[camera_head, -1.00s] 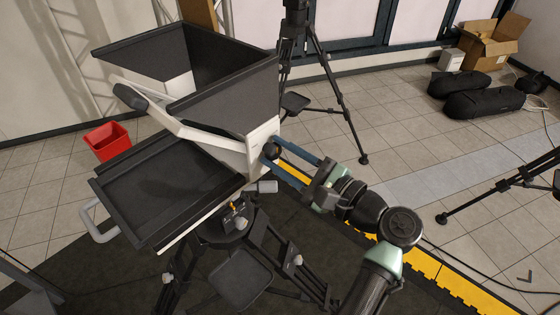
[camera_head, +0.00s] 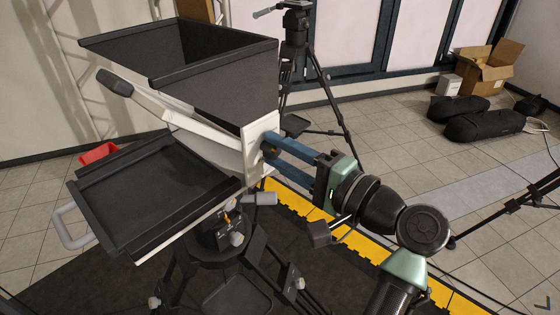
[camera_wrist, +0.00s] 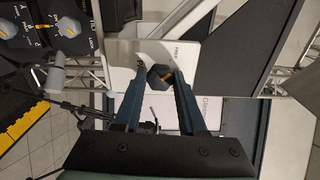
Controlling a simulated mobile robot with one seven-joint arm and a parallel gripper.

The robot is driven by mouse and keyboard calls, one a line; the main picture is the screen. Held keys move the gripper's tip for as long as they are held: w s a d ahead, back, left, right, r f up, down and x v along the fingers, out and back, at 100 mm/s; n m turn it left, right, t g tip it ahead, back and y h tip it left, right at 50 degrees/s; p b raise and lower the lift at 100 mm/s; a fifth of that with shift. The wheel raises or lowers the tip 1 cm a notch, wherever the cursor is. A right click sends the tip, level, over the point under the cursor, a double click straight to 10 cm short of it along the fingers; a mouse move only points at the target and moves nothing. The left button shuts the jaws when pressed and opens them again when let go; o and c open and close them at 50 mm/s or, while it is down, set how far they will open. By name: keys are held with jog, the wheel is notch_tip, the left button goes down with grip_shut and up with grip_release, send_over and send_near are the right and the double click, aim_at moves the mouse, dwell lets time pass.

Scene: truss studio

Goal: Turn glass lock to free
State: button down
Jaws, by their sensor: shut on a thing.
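The glass lock is a dark faceted knob (camera_wrist: 160,76) on the white side plate of the teleprompter (camera_head: 262,126). Small lettering shows on the plate beside the knob, too small to read surely.
The black hood (camera_head: 215,60) rises above the plate, and a black tray (camera_head: 150,190) juts out below. Other orange-marked knobs (camera_wrist: 68,27) sit at the wrist view's upper left. A second tripod (camera_head: 297,70) stands behind.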

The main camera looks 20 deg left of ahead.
jog(key=shift+n, duration=0.4)
jog(key=shift+c, duration=2.4)
grip_release()
jog(key=b+v, duration=0.3)
jog(key=v, duration=1)
jog(key=shift+w+r, duration=0.1)
